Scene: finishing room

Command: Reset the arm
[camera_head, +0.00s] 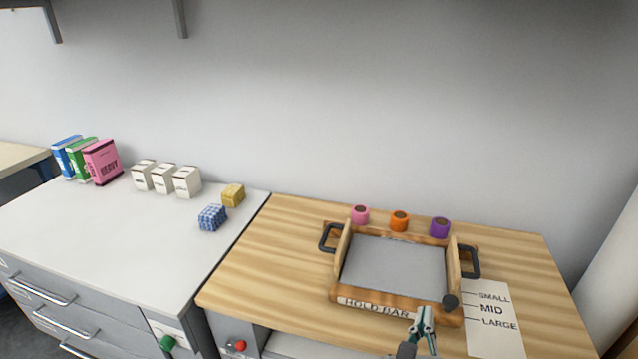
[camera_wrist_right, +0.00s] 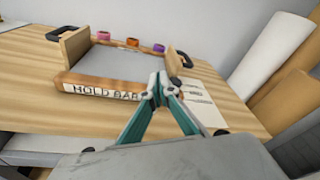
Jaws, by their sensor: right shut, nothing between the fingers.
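My right gripper (camera_head: 424,318) is in front of the wooden tray at its lower right, near the HOLD BAR (camera_head: 375,307) edge. Its teal fingers meet at the tips, with nothing seen between them. In the right wrist view, the gripper (camera_wrist_right: 163,88) hides the right end of the HOLD BAR lettering. The grey-floored tray (camera_head: 395,266) has a black handle at each side and a dark knob (camera_head: 450,301) at its front right corner. My left gripper is not in the head view.
Pink (camera_head: 360,214), orange (camera_head: 399,221) and purple (camera_head: 440,227) rolls stand behind the tray. A size card (camera_head: 493,318) lies right. On the left white counter are blue (camera_head: 212,217) and yellow (camera_head: 233,195) wrapped blocks, white boxes (camera_head: 164,178) and colored boxes (camera_head: 102,162). The wooden table's left part is clear.

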